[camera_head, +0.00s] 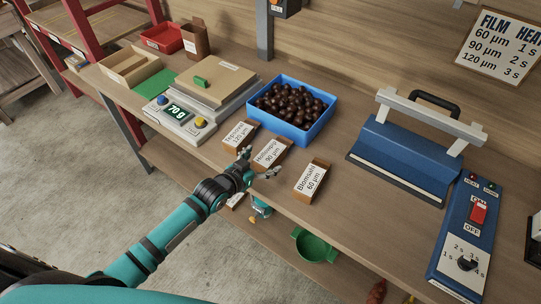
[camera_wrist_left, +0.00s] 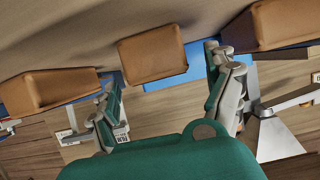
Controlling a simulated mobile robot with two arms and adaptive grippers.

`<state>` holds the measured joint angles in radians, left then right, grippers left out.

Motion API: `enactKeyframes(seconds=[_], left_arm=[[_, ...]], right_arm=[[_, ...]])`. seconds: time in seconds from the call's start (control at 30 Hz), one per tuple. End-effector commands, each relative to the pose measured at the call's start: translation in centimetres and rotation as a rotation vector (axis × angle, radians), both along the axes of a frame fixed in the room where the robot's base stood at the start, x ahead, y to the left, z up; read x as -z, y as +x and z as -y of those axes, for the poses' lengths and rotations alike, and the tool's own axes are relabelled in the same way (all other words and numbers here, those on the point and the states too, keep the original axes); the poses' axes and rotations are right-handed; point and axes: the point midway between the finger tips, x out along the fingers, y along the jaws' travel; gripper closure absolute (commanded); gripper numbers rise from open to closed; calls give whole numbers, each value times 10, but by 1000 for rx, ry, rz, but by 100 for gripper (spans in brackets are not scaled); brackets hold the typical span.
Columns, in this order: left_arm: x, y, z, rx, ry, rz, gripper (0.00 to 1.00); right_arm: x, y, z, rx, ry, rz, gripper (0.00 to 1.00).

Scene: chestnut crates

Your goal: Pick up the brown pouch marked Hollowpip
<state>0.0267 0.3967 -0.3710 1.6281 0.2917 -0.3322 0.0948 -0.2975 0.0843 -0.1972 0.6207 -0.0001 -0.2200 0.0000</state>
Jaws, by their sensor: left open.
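The brown pouch marked Hollowpip (camera_head: 270,152), with a white 90 µm label, is the middle one of three pouches near the table's front edge. My left gripper (camera_head: 260,171) is open at its front, partly covering its lower part. In the left wrist view, the middle brown pouch (camera_wrist_left: 152,56) lies ahead, between the directions of the two spread fingers (camera_wrist_left: 165,72). No label shows on it there, and I cannot tell whether a finger touches it. My right gripper is not in view.
A 120 µm pouch (camera_head: 240,134) stands close on the left, and the Blomashi pouch (camera_head: 312,181) on the right. Behind is a blue crate (camera_head: 318,128) of chestnuts. A scale (camera_head: 182,122) stands left, a blue sealer (camera_head: 400,155) right. Bare tabletop lies right of the pouches.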

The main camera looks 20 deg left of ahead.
Motion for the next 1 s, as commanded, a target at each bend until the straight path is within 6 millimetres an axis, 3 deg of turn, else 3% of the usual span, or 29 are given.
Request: enactKeyframes(seconds=[0.3, 0.67, 1.0], left_arm=[[13, 36, 12, 0, 0, 0, 13], [16, 41, 14, 0, 0, 1, 15], [17, 41, 13, 0, 0, -1, 59]], right_arm=[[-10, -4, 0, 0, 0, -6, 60], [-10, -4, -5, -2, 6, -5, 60], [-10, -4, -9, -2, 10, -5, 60]])
